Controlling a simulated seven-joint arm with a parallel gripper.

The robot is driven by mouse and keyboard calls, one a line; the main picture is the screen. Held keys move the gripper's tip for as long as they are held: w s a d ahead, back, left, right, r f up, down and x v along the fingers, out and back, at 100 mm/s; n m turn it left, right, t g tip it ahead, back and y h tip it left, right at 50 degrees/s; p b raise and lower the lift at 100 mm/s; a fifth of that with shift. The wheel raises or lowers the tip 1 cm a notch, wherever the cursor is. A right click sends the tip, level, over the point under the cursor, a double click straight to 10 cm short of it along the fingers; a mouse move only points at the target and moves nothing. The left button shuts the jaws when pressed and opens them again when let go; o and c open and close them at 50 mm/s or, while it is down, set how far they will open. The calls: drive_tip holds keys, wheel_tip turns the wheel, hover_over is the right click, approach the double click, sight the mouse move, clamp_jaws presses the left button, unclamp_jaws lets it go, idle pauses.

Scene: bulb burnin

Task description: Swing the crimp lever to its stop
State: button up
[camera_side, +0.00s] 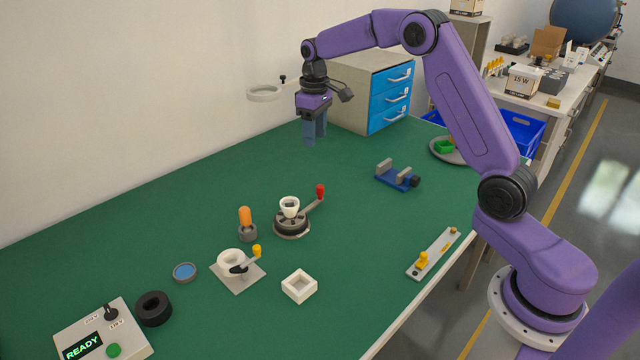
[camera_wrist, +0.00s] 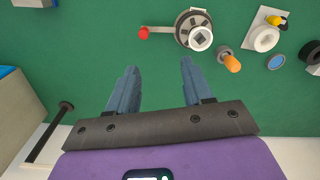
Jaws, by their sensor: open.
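A round dark-grey fixture (camera_side: 291,229) stands mid-table with a white cup (camera_side: 289,205) on it. A grey lever with a red knob (camera_side: 320,190) sticks out from it toward the back right. In the wrist view the red knob (camera_wrist: 143,33) is left of the fixture, beyond my fingertips. A second, shorter lever with a yellow knob (camera_side: 257,250) sits on a grey plate beside a white ring (camera_side: 231,262). I cannot tell by label which is the crimp lever. My gripper (camera_side: 314,143) is open and empty, raised above the table behind the fixture, apart from both levers.
An orange bulb-like piece (camera_side: 245,216) stands in a grey holder left of the fixture. A blue vise-like piece (camera_side: 397,178) lies to the right. A ring stand (camera_side: 264,93) and blue drawers (camera_side: 391,94) are near my gripper. Green table between gripper and fixture is clear.

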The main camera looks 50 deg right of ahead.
sight(320, 186)
drive_tip(key=shift+m, duration=0.3)
drive_tip(key=d+f, duration=0.1)
drive_tip(key=f, duration=0.5)
drive_tip(key=w+d+f, duration=0.1)
drive_tip(key=f, duration=0.5)
drive_tip(key=d+f, duration=0.1)
drive_tip(key=f, duration=0.5)
drive_tip(key=shift+w+d+f, duration=0.2)
drive_tip(key=shift+w, duration=0.1)
clamp_jaws()
